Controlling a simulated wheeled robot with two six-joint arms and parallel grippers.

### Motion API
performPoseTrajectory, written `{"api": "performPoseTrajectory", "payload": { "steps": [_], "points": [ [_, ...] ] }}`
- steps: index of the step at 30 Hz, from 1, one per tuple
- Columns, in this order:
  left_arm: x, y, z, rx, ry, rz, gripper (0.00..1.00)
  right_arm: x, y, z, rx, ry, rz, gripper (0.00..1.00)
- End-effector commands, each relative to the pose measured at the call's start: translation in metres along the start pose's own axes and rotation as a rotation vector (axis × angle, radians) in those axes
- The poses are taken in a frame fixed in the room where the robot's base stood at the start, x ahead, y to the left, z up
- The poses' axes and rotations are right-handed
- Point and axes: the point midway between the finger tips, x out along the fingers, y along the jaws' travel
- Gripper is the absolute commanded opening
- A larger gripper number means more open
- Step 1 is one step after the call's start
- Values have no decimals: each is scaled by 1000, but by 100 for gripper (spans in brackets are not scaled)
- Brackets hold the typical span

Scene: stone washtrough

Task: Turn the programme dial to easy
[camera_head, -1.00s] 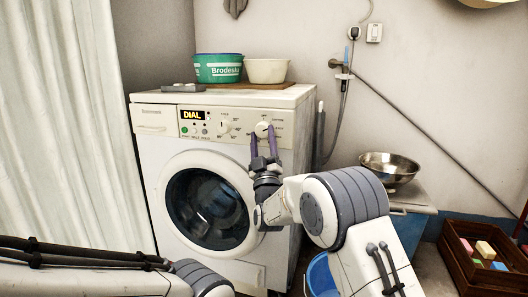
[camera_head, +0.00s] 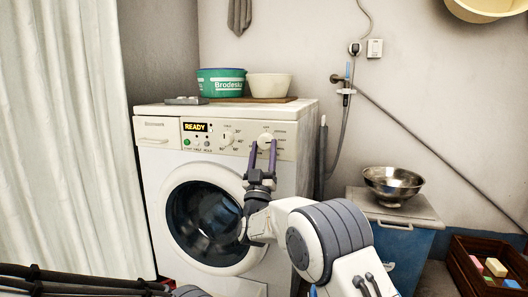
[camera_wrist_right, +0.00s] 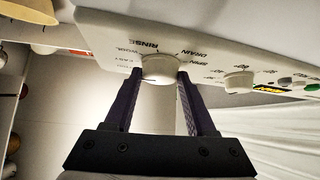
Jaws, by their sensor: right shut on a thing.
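The white washing machine (camera_head: 150,190) stands against the wall, its front panel facing me. Its display (camera_head: 196,127) reads READY. The round white programme dial (camera_head: 266,137) is at the right of the panel. In the right wrist view the dial (camera_wrist_right: 160,68) sits between my finger ends, with RINSE, DRAIN, SPIN, EASY and WOOL printed around it. I cannot tell clearly which word it points to. My right gripper (camera_head: 263,152) is shut on the dial, one purple finger on each side. Only parts of my left arm show at the bottom left; its gripper is out of view.
A smaller temperature dial (camera_head: 226,138) is left of the programme dial. A green tub (camera_head: 221,83) and cream bowl (camera_head: 268,86) stand on top of the machine. A metal bowl (camera_head: 393,184) is on a blue-sided stand at right. A curtain (camera_head: 60,140) hangs at left.

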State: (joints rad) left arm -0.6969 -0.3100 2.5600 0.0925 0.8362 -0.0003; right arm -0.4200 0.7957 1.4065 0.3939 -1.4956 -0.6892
Motion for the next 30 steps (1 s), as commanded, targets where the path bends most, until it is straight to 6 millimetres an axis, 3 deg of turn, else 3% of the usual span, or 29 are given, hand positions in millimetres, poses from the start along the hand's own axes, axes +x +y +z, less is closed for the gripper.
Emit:
{"api": "performPoseTrajectory", "payload": {
  "steps": [1,2,3,4,17,30],
  "points": [
    [0,0,0,0,0,0,0,-1,0,2,-2,-5,-3,0],
    [0,0,0,0,0,0,0,-1,0,2,-2,-5,-3,64],
    [0,0,0,0,0,0,0,-1,0,2,-2,-5,-3,79],
    [0,0,0,0,0,0,0,0,0,2,-2,-4,-3,86],
    [-5,0,0,0,0,0,0,-8,-1,0,-2,-3,-4,86],
    [-32,2,-2,0,0,0,0,-87,-1,0,-3,-7,-7,86]
  ]
}}
